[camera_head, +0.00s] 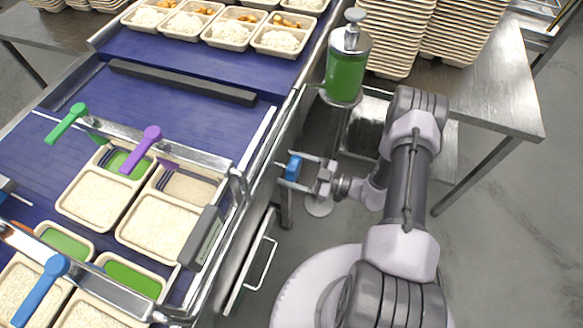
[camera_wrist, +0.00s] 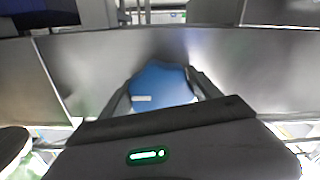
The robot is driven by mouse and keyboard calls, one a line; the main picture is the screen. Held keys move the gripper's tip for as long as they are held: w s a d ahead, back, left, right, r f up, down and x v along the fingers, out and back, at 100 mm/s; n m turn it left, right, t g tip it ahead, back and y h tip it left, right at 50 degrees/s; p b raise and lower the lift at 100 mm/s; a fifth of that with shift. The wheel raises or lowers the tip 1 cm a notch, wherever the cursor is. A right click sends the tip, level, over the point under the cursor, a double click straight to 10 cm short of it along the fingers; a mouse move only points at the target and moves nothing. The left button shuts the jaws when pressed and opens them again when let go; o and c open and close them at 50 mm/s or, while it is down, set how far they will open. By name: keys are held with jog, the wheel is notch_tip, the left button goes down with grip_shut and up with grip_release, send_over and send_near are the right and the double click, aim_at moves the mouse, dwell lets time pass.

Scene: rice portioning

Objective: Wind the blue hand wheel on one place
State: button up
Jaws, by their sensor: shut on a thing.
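The blue hand wheel (camera_head: 294,167) sits on the side of the conveyor frame, near the middle of the head view. My gripper (camera_head: 291,170) is at the wheel with its fingers on either side of it, shut on it. In the wrist view the blue wheel (camera_wrist: 160,86) shows between my two dark fingers, against a metal panel. A small pale mark shows on the wheel's lower left. The wheel's mounting is hidden.
The blue conveyor belt (camera_head: 180,105) lies to the left, with bins of rice and coloured scoops. A green pump bottle (camera_head: 346,72) stands in a holder above my gripper. Stacked trays (camera_head: 398,35) stand on a steel table (camera_head: 490,95) at the right. A door handle (camera_head: 262,264) sticks out below.

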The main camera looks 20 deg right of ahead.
dwell(0.4)
jog(key=o, duration=1.4)
jog(key=p+v, duration=0.2)
jog(key=v, duration=1.5)
jog(key=shift+s+d+p, duration=0.15)
jog(key=shift+p, duration=0.25)
